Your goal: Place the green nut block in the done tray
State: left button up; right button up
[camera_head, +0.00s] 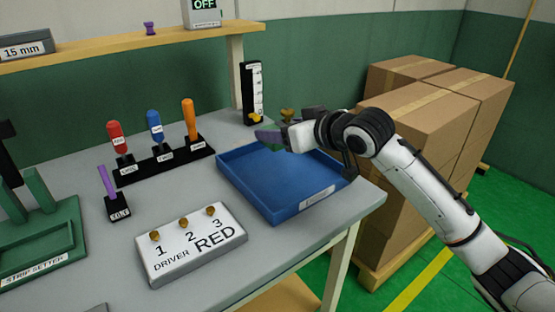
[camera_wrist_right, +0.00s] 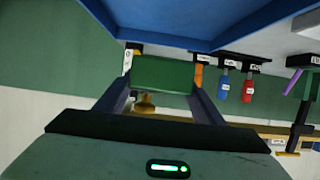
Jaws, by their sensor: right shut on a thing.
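My right gripper (camera_head: 268,138) is shut on the green nut block (camera_wrist_right: 165,74), above the far part of the blue tray (camera_head: 283,205). In the head view the block is mostly hidden by the gripper; only a little green shows. In the right wrist view the block sits between the two fingers, with a brass piece (camera_wrist_right: 146,104) near it. The tray has a white label too small to read, and its visible floor is empty. Its blue wall also crosses the top of the right wrist view (camera_wrist_right: 150,25). My left gripper is not in view.
A black upright gauge (camera_head: 252,88) stands behind the tray. Handled drivers in a black rack (camera_head: 165,165) stand to its left. A white "DRIVER RED" block (camera_head: 190,262) with brass studs lies in front. A green strip setter (camera_head: 45,255) is far left. Cardboard boxes (camera_head: 420,120) stand right of the table.

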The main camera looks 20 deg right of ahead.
send_over(282, 173)
notch_tip(282, 173, down, 4)
jog(key=shift+f, duration=0.1)
notch_tip(282, 173, down, 4)
jog(key=shift+r+b, duration=0.15)
jog(key=shift+b, duration=0.25)
jog(key=o, duration=1.3)
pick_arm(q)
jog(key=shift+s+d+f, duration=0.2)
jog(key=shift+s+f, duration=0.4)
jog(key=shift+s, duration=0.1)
pick_arm(e)
jog(key=shift+s+d, duration=0.15)
jog(key=shift+s, duration=0.15)
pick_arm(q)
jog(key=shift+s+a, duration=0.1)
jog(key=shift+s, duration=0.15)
pick_arm(e)
jog(key=v, duration=1.1)
jog(key=shift+s+r, duration=0.1)
jog(key=shift+r, duration=0.05)
